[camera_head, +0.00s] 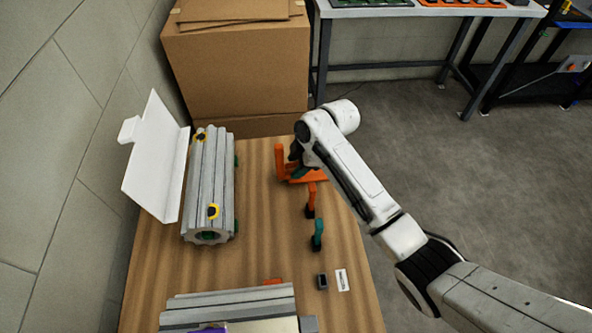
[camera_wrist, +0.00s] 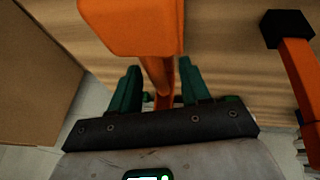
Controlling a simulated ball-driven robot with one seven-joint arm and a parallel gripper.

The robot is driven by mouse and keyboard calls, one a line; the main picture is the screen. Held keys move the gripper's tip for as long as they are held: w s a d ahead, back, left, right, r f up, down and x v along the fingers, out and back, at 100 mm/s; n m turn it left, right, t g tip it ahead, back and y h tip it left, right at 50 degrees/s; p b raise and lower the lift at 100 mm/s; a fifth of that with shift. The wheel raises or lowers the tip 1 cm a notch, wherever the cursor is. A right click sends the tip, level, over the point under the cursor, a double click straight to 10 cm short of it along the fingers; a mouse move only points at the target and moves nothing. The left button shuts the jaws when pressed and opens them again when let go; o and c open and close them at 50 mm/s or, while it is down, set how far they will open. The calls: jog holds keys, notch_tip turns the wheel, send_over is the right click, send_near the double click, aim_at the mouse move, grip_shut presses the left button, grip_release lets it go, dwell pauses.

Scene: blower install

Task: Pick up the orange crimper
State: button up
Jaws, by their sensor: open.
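An orange tool, which looks like the crimper (camera_head: 280,162), is at the far end of the wooden table. In the wrist view its wide orange part (camera_wrist: 130,25) fills the top middle, and a thinner orange part runs down from it. My gripper (camera_head: 297,172) is at this tool, with its green fingers open. In the wrist view the gripper (camera_wrist: 160,88) has one finger on each side of the thinner orange part, with gaps showing. My arm hides part of the tool in the head view.
A smaller orange tool with a black end (camera_head: 310,199) lies close by, also at right in the wrist view (camera_wrist: 299,75). A green-handled tool (camera_head: 318,234) is nearer. A grey ribbed blower unit (camera_head: 209,180) is left. Cardboard boxes (camera_head: 235,75) stand behind the table.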

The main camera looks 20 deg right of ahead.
jog(key=shift+w+f, duration=0.1)
jog(key=shift+f, duration=0.15)
jog(key=shift+c, duration=0.3)
grip_shut()
dwell(1.0)
